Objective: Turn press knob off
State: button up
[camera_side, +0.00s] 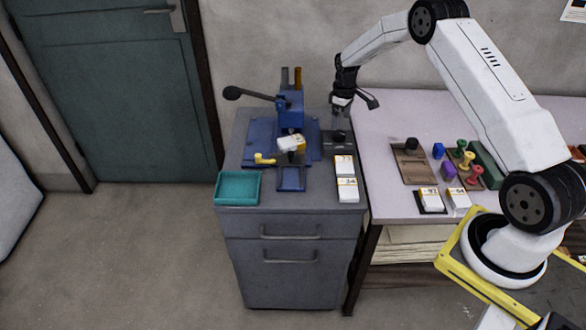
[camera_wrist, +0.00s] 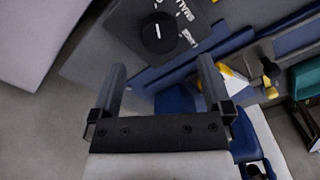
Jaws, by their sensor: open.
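The press knob (camera_wrist: 160,32) is a round black dial with a white pointer line on a dark panel (camera_wrist: 126,18) with white lettering, in the wrist view. In the side view the dark control box (camera_side: 336,139) stands right of the blue press (camera_side: 290,120), and the knob is too small to make out. My gripper (camera_wrist: 161,72) is open and empty, with its two fingers apart and the knob beyond the gap between their tips. In the side view my gripper (camera_side: 340,118) points down above the control box. I cannot tell whether it touches the knob.
The press has a long lever (camera_side: 255,95) with a black ball. A teal tray (camera_side: 238,188) and white labelled boxes (camera_side: 347,180) sit on the grey cabinet (camera_side: 290,225). The table (camera_side: 385,130) at right holds a brown board (camera_side: 412,163) and colored pieces.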

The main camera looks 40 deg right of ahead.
aim_at(338, 134)
jog(key=shift+r, duration=1.25)
jog(key=shift+s+a+r, duration=0.1)
jog(key=shift+a+r, duration=0.15)
jog(key=shift+a, duration=0.15)
jog(key=s+a+r+m+t, duration=0.1)
jog(key=s+a+r, duration=0.3)
jog(key=s+a, duration=0.7)
jog(key=s+a+r+m+t, duration=0.1)
jog(key=s+a+r, duration=0.3)
jog(key=s+a, duration=0.7)
jog(key=shift+s+a+r+t, duration=0.25)
jog(key=shift+s+a+t, duration=0.1)
jog(key=shift+s, duration=0.45)
